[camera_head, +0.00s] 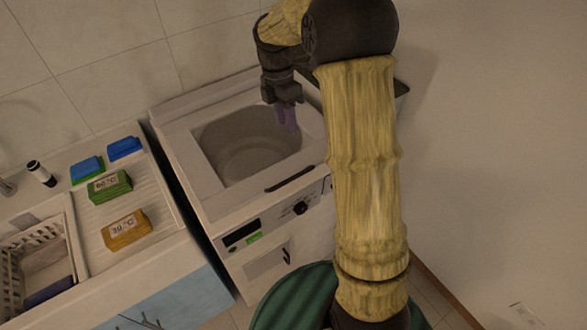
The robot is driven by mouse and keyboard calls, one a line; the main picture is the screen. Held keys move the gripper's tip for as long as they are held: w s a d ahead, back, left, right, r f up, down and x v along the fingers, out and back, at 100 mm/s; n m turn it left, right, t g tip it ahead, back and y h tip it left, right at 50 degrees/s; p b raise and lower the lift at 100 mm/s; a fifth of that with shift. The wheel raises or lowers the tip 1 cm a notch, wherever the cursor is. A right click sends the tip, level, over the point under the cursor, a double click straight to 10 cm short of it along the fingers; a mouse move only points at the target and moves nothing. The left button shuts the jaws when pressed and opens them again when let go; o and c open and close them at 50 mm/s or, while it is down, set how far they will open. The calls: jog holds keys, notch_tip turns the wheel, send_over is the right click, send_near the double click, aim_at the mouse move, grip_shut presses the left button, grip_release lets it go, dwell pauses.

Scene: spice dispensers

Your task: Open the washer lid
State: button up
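The white top-loading washer (177,142) stands in the middle, and its round grey drum (245,143) shows through the rectangular opening in its top. I cannot tell for sure where the lid is; a dark flat edge (401,88) shows behind my arm at the right and may be part of it. A dark handle-like bar (290,180) lies along the front edge of the top. My gripper (287,118), with purple fingers, points down over the right back part of the opening. The gap between its fingers is not clear, and I see nothing held.
Left of the washer is a counter with a ridged drainboard (150,185). It holds a green box (110,187), a yellow box (125,231), blue sponges (124,148) and a dark-capped bottle (41,173). A white basket (68,237) sits at lower left. A tiled wall is behind.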

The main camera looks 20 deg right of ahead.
aim_at(294, 176)
dwell(0.3)
jog(key=p+x, duration=0.2)
jog(key=x, duration=1.5)
jog(key=shift+s+a+f, duration=0.1)
jog(key=shift+f, duration=0.15)
jog(key=shift+c, duration=0.2)
grip_shut()
